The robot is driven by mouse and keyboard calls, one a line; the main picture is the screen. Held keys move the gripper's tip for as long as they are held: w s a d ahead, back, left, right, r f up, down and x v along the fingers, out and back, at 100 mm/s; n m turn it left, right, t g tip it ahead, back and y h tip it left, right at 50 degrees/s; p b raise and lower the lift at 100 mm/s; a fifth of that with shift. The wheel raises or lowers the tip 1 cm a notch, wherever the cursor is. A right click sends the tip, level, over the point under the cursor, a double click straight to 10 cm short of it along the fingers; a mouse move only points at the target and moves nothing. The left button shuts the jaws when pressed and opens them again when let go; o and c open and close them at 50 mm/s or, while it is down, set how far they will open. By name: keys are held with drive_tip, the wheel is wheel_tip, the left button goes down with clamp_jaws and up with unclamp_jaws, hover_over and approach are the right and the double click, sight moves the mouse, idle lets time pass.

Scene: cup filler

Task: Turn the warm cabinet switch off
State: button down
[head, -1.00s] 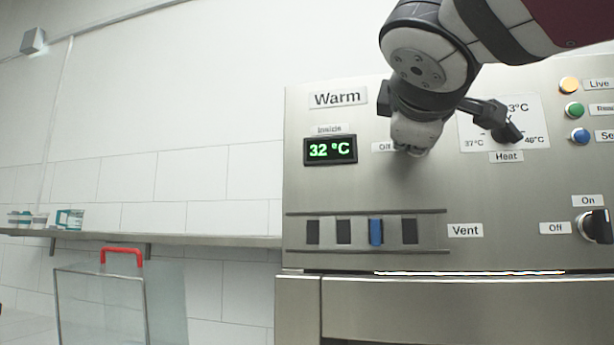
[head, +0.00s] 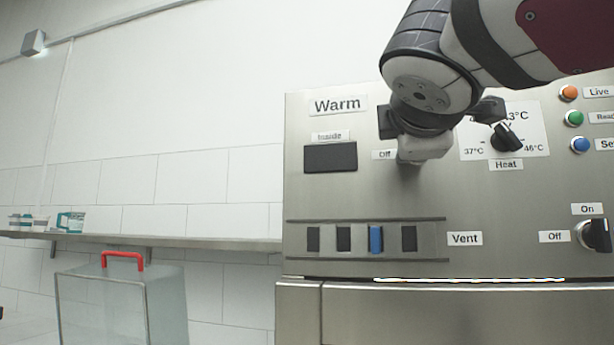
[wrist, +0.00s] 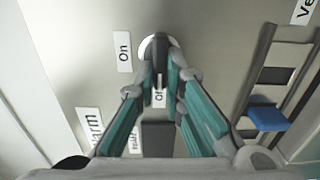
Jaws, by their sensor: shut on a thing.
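The warm cabinet switch (wrist: 160,46) is a dark knob on a pale round base, between the On label (wrist: 124,52) and the Off label (wrist: 158,93) in the wrist view. Its dark bar points toward the Off label. My gripper (wrist: 160,66) is shut on this knob, with a teal finger on each side. In the head view my gripper (head: 424,148) covers the knob; only the Off label (head: 384,154) shows beside it. The Inside display (head: 330,158) is dark, under the Warm label (head: 338,104).
The Heat dial (head: 507,138) is close to the right of my gripper. Lamps including an orange one (head: 568,93) line the right edge. Vent slots with a blue slider (head: 376,239) are below. Another On/Off knob (head: 596,235) is at lower right. A red-handled glass box (head: 122,300) stands left.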

drive_tip(key=c, duration=1.7)
unclamp_jaws()
drive_tip(key=v, duration=1.2)
